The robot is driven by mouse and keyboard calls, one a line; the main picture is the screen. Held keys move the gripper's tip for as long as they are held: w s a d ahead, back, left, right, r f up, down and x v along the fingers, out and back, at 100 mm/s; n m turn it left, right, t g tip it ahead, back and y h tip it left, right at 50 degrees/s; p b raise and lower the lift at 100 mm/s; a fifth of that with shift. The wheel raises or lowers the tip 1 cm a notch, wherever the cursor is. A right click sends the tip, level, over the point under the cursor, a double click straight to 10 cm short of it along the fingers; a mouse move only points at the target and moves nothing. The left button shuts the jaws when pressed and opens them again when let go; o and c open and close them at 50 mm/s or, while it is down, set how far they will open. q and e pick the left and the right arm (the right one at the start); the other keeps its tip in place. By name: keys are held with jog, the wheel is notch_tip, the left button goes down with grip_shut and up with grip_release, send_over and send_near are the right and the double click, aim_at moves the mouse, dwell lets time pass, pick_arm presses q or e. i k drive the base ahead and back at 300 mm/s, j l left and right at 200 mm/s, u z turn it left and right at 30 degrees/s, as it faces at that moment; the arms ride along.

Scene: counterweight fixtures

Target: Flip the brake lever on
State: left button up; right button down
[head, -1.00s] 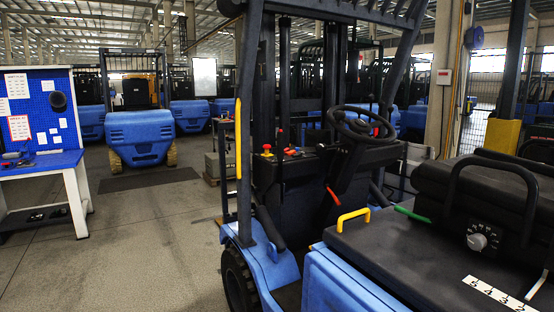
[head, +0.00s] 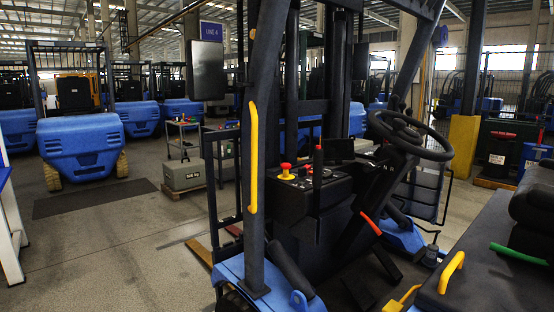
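The blue forklift (head: 262,278) stands close in front of me. A lever with a red-orange grip (head: 371,224) sticks out below the steering wheel (head: 410,136), its grip slanting up to the left. No label shows which of these is the brake lever. Neither of my grippers is in view, and nothing touches the levers.
A dark post with a yellow grab handle (head: 253,155) stands at the forklift's near left. The black seat (head: 532,206) and a cover with a yellow handle (head: 452,272) fill the lower right. Open floor (head: 120,240) lies to the left.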

aim_at(317, 152)
jog(key=i+j, duration=0.25)
jog(key=j, duration=0.15)
jog(key=i+j+z, duration=0.1)
jog(key=i+j, duration=0.45)
jog(key=j, duration=0.2)
jog(key=i+j, duration=0.25)
jog(key=j, duration=0.15)
jog(key=z, duration=0.05)
